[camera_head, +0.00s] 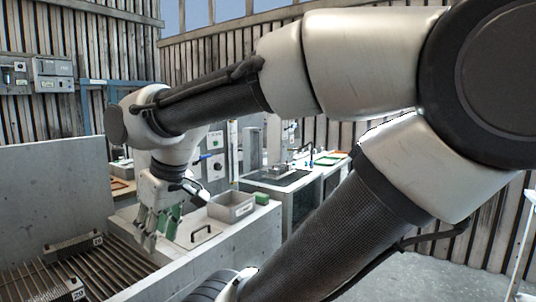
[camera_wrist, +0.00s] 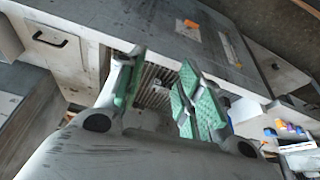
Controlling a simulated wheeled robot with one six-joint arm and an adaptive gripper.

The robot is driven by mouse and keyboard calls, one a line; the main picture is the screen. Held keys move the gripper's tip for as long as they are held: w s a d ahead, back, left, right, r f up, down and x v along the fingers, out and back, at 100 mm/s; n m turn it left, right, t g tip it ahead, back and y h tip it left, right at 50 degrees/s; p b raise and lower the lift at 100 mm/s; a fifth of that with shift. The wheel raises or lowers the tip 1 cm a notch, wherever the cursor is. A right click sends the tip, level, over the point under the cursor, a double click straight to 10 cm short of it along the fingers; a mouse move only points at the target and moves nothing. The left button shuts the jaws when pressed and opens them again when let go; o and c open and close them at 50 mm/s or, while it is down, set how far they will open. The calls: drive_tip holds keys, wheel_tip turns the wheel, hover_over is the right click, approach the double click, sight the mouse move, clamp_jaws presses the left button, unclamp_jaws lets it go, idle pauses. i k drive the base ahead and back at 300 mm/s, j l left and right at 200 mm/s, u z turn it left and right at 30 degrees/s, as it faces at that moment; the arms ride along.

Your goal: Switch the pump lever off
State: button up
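No lever is clearly marked as the pump lever. A small blue handle (camera_head: 204,156) shows on a grey upright panel (camera_head: 217,160) behind my wrist in the head view; part of that panel is hidden by my arm, and its setting is too small to tell.
A grey open bin (camera_head: 231,207) and a green block (camera_head: 262,198) sit on the ledge, near a black-handled hatch (camera_head: 201,234). Control boxes (camera_head: 51,74) hang on the left wall. A concrete wall (camera_head: 50,190) borders the grating. A workbench (camera_head: 285,185) stands behind.

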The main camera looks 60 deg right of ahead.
sight(202, 156)
drive_tip(key=z, duration=1.35)
